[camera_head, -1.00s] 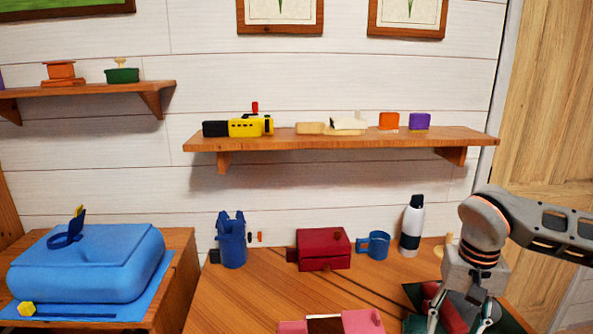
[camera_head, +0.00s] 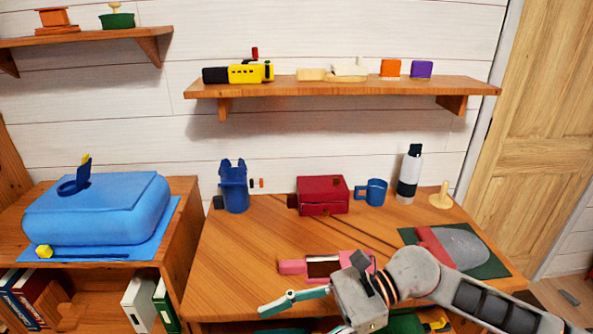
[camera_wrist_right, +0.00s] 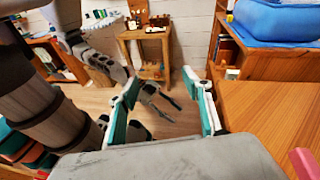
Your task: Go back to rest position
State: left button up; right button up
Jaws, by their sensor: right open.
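My right arm comes in from the right in the head view. Its gripper (camera_head: 280,314) is off the near edge of the desk, in front of the pink box (camera_head: 325,266), and points left. In the right wrist view the two teal-lined fingers of this gripper (camera_wrist_right: 162,85) stand wide apart with nothing between them. The floor and a distant wooden stand (camera_wrist_right: 150,55) show beyond them.
A blue case (camera_head: 98,210) sits on the left cabinet.

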jog(key=w+a+r+m+t+y, duration=0.2)
jog(key=w+r+m+t+y, duration=0.3)
jog(key=m+t, duration=0.75)
jog(key=w+d+f+m+t+h, duration=0.35)
jog(key=d+f+m, duration=0.2)
jog(key=m, duration=0.65)
jog(key=w+d+f+m+t+h, duration=0.35)
jog(key=d+f+m, duration=0.2)
jog(key=m, duration=0.75)
jog(key=s+d+f+m+g+h, duration=0.1)
jog(key=s+d+f+m+h, duration=0.2)
jog(key=f, duration=0.5)
jog(key=s+d+f+m+g+h, duration=0.2)
jog(key=s+d+f+m+h, duration=0.1)
jog(key=s+d+f+m, duration=0.3)
jog(key=s+d+f+m+g+h, duration=0.1)
jog(key=s+d+f+m+h, duration=0.3)
jog(key=f+m, duration=0.3)
notch_tip(320, 180, down, 4)
jog(key=shift+s+d+f, duration=0.15)
jog(key=shift+s+d, duration=0.2)
jog(key=shift+s, duration=0.4)
jog(key=shift+g, duration=0.25)
